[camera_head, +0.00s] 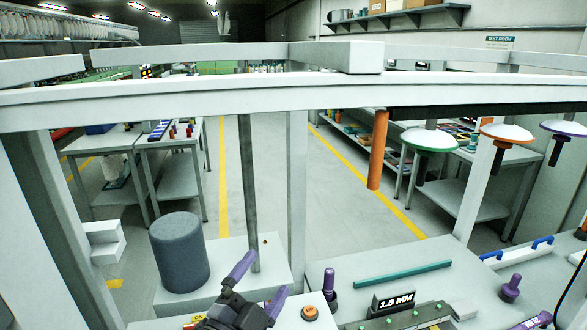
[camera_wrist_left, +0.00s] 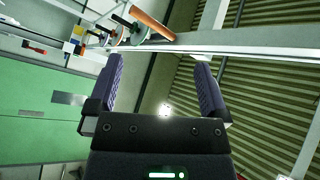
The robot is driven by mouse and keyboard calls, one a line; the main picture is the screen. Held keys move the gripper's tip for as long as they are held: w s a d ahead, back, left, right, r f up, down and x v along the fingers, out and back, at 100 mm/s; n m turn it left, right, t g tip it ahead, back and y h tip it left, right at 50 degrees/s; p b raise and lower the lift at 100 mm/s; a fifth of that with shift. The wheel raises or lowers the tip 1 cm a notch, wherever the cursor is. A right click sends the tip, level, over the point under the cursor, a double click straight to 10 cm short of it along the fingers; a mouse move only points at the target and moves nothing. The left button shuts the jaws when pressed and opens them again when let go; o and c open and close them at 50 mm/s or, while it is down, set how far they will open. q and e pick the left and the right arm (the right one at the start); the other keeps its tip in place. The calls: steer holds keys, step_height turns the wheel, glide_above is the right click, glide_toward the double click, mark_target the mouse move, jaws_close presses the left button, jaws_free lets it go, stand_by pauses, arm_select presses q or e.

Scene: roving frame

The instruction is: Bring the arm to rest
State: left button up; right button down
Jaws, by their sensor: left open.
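My left gripper (camera_head: 266,273) comes in from the bottom of the head view, its two purple fingers spread and pointing up and to the right. Nothing is between them. In the left wrist view the same gripper (camera_wrist_left: 157,65) shows open and empty, with a ribbed surface and a beam beyond the fingers. My right gripper does not show.
A dark grey cylinder (camera_head: 180,252) stands left of the gripper. A thin post (camera_head: 248,195) rises just behind it. An orange button (camera_head: 309,313) and a purple peg (camera_head: 329,283) are to its right. A white frame beam (camera_head: 300,92) crosses above. A teal bar (camera_head: 402,273) lies farther right.

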arm_select(q)
steer(key=s+a+f+n+g+y, duration=0.45)
steer(key=a+f+n+y, duration=0.45)
steer(key=n+y, duration=0.25)
steer(key=s+a+f+n+g+h, duration=0.1)
steer(key=s+f+n+g, duration=0.1)
steer(key=s+f+g, duration=0.5)
steer(key=s+f+n+g+h, duration=0.1)
steer(key=s+f+g, duration=0.3)
steer(key=s, duration=0.7)
step_height(320, 180, down, 25)
steer(key=s+b, duration=0.1)
steer(key=b, duration=0.8)
steer(key=s+a+f+g+b, duration=0.1)
steer(key=s+f+b, duration=0.3)
steer(key=s+f, duration=0.3)
steer(key=s+a+f+g+b, duration=0.1)
steer(key=s+f+b, duration=0.3)
steer(key=s+f, duration=0.4)
step_height(320, 180, down, 6)
steer(key=shift+a+r+y, duration=0.2)
steer(key=shift+a+y, duration=0.15)
steer(key=shift+a, duration=0.4)
